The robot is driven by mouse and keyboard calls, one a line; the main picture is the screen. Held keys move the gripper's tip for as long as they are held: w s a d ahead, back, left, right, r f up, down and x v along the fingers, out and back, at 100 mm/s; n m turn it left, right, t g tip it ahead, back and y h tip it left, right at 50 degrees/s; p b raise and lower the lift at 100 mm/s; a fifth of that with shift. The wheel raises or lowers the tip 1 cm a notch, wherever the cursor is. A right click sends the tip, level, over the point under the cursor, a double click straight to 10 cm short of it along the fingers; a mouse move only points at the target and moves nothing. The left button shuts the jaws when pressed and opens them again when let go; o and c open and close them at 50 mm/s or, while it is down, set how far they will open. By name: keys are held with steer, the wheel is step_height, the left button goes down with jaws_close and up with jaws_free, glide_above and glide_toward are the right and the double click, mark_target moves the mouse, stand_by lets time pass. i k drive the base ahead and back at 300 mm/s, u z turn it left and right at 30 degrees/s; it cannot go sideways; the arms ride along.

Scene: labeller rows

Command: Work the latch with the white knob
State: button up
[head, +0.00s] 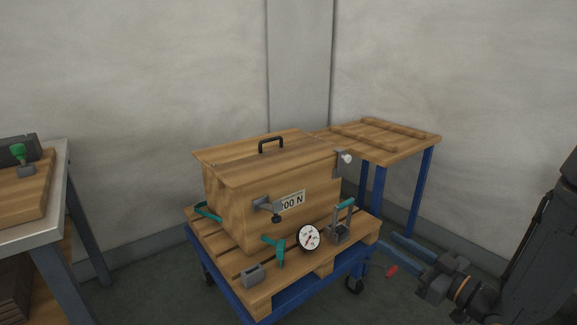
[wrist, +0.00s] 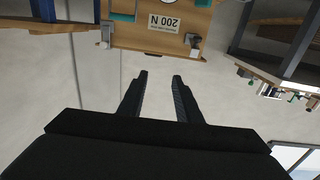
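The white knob (head: 346,158) sits on a grey latch (head: 339,166) at the upper right corner of a wooden box (head: 235,205) with a lid and black handle. In the wrist view, which shows the box upside down, a small grey and pale fitting at the box's left edge (wrist: 104,36) looks like this latch. My gripper (wrist: 160,74) is open and empty, its two dark fingers apart and pointing towards the box without touching it. In the head view the gripper (head: 430,285) is low at the right, well apart from the box.
The box stands on a pallet on a blue cart (head: 305,292). A wooden-topped blue table (head: 385,145) stands behind right; a bench (head: 45,232) is at left.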

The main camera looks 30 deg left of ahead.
mark_target(347, 157)
steer(key=u, duration=0.1)
steer(key=i, duration=1)
